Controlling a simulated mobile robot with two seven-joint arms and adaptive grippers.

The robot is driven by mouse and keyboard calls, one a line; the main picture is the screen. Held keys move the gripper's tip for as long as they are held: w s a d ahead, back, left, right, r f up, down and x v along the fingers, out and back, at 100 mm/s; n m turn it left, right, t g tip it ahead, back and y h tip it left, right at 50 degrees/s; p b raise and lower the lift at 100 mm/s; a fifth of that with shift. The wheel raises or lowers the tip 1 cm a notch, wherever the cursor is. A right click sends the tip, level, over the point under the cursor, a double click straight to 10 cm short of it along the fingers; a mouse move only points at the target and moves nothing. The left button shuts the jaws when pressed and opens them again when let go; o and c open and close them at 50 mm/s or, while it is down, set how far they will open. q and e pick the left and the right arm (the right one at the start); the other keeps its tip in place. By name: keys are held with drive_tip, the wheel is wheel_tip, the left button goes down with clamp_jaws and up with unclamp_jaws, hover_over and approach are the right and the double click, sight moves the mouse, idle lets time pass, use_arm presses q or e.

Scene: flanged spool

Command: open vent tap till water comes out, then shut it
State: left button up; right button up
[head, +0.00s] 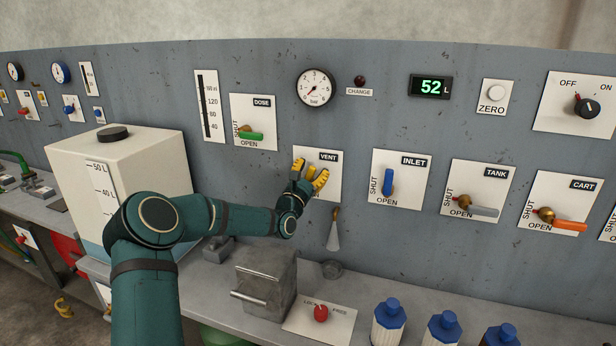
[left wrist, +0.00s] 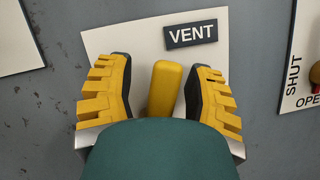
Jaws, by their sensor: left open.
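The vent plate (head: 330,193) is on the grey panel, and its VENT label also shows in the left wrist view (left wrist: 191,34). The vent tap's yellow handle (left wrist: 165,88) stands between my left gripper's fingers, with gaps on both sides. My left gripper (head: 310,176) is open around the handle; it also shows in the left wrist view (left wrist: 163,92). The handle's base and the SHUT and OPEN marks are hidden. Below is a brass-coloured spout (head: 335,213) with a pale cone (head: 333,237) under it; I cannot tell whether this is water. My right gripper is not in view.
The dose tap (head: 250,135) is at upper left; the blue inlet tap (head: 387,182) is close to the right. A white tank (head: 130,170) stands beside my left arm. A grey metal block (head: 265,282) and blue-capped bottles (head: 389,322) stand on the bench. The display (head: 431,87) reads 52 L.

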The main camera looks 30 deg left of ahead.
use_arm(q)
drive_tip(key=v, duration=1.2)
drive_tip(key=shift+f, duration=0.15)
